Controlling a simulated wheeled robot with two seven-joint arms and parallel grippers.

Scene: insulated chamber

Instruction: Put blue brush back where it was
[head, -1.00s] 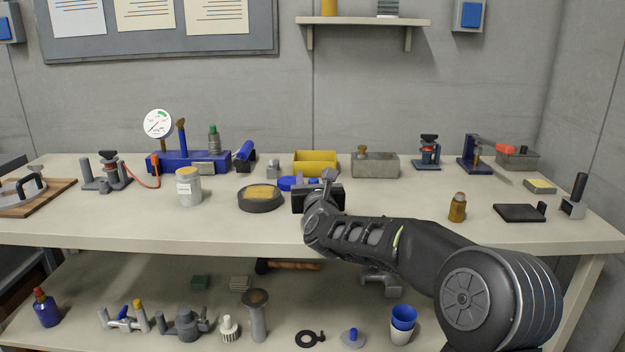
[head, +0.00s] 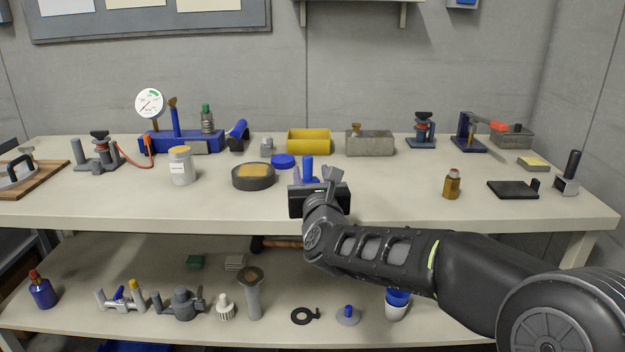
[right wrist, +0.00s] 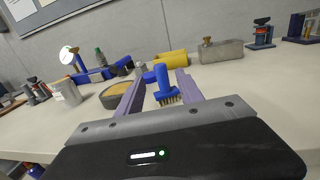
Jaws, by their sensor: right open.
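The blue brush (head: 307,168) stands upright on the bench top, just behind my right gripper. In the right wrist view the brush (right wrist: 161,82) shows its blue handle on top and tan bristles below. My right gripper (head: 308,182) is open. In the right wrist view its two fingers (right wrist: 161,76) reach forward, one on each side of the brush, with visible gaps to it. The brush's foot is partly hidden behind the gripper in the head view. My left gripper is not in view.
A blue disc (head: 283,160) lies just behind left of the brush. A round dark dish (head: 253,183) is to the left, a yellow bin (head: 308,148) and a grey block (head: 370,147) behind. The bench right of my gripper is clear up to an amber bottle (head: 452,184).

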